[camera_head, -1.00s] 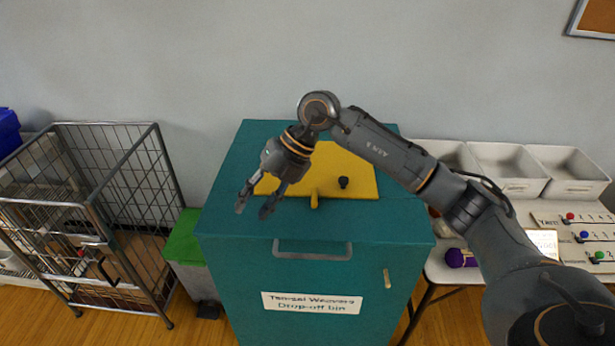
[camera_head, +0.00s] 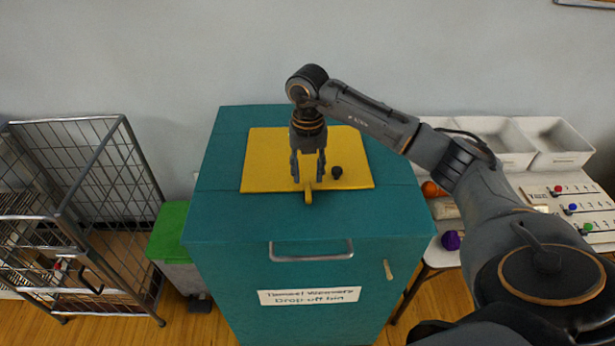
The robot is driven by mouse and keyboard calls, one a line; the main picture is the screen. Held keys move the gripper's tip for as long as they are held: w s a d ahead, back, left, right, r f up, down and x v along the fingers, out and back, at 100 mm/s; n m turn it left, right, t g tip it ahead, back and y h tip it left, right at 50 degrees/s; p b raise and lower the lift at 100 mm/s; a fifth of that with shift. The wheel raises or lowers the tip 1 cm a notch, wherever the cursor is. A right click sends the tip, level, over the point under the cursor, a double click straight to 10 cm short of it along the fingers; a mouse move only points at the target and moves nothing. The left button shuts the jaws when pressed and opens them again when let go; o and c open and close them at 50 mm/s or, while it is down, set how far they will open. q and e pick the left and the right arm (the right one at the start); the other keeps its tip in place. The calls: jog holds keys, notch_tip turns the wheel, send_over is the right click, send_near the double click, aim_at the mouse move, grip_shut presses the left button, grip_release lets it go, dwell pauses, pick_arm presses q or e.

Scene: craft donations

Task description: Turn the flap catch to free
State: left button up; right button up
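The teal drop-off bin (camera_head: 235,225) has a yellow flap (camera_head: 262,160) on its top. A small yellow tab (camera_head: 308,196), which looks like the flap catch, sits at the flap's front edge and points toward the front. A black knob (camera_head: 337,172) stands on the flap to its right. My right gripper (camera_head: 308,177) points down over the flap, fingers apart, with the tab just below and in front of the gap between them. I cannot tell whether the fingers touch the flap or tab. My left gripper is not in view.
The bin's front has a grey handle (camera_head: 311,256) and a small tan lever (camera_head: 388,270). A wire cage cart (camera_head: 110,200) and a green-lidded bin (camera_head: 168,228) stand left. White trays (camera_head: 555,140) and a purple yarn ball (camera_head: 451,240) are on the right table.

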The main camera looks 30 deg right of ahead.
aim_at(308, 185)
notch_tip(308, 185, down, 2)
jog(key=shift+s+f, duration=0.1)
jog(key=shift+s, duration=0.05)
jog(key=shift+f, duration=0.5)
grip_shut()
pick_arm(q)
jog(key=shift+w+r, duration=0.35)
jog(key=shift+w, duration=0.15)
